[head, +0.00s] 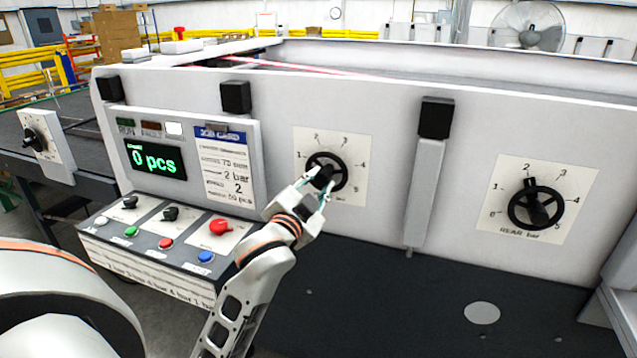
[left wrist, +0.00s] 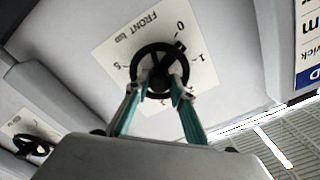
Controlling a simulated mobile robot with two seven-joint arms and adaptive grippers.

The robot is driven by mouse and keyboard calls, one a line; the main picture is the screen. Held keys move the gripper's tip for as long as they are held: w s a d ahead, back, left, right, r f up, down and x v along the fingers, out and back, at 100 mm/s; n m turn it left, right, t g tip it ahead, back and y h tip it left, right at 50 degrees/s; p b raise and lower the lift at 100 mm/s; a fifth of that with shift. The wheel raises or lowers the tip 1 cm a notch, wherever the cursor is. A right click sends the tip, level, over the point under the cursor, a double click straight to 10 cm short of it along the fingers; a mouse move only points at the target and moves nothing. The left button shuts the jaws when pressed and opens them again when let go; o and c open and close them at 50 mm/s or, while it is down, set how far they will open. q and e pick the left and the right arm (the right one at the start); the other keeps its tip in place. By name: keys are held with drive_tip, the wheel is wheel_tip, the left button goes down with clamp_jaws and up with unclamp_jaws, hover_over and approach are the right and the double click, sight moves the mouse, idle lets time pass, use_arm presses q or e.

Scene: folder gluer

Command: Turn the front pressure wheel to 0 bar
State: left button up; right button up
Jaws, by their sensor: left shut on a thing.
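The front pressure wheel (head: 345,166) is a black spoked handwheel on a cream dial plate (head: 357,190) on the machine's grey side. My left gripper (head: 320,181) is at the wheel from below left, shut on its hub part. In the left wrist view, the green-sided fingers (left wrist: 157,86) straddle the centre of the wheel (left wrist: 148,48). There, a dark stub on the wheel rim points between 0 and 1 on the FRONT dial plate (left wrist: 110,52). The fingers hide part of the hub and lower dial. My right gripper is not in view.
The rear pressure wheel (head: 535,205) is to the right, beyond a grey vertical bar (head: 427,185). A control box (head: 160,240) with buttons and a red knob (head: 220,227) stands left of my arm. A job card (head: 224,170) reads 2 bar.

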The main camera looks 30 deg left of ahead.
use_arm(q)
drive_tip(key=shift+r+n, duration=0.1)
drive_tip(key=shift+n, duration=1.3)
drive_tip(key=shift+n, duration=0.3)
drive_tip(key=o, duration=1.1)
wheel_tip(320, 180, up, 10)
